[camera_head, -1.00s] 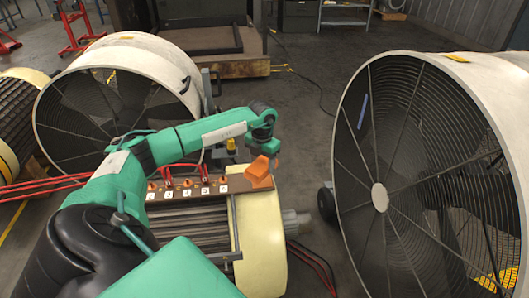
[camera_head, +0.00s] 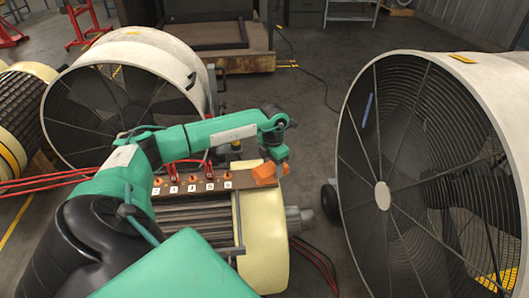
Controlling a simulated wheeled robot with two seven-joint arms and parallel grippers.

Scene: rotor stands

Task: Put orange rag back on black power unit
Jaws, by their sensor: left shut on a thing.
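My left arm reaches in from the lower left over a rotor with a cream end ring (camera_head: 262,240). My left gripper (camera_head: 277,166) points down at the right end of the brown terminal board and is shut on the orange rag (camera_head: 264,174). The rag is bunched at the fingers, low over the board's end and the ring; I cannot tell whether it still touches them. I cannot make out with certainty which thing is the black power unit. My right gripper is not in view.
The brown terminal board (camera_head: 202,189) carries white number tags, orange pegs and red cables. A large caged fan (camera_head: 382,196) stands at the right, another fan (camera_head: 120,108) at the back left. A dark machine (camera_head: 207,38) stands behind. Bare floor (camera_head: 310,90) lies between the fans.

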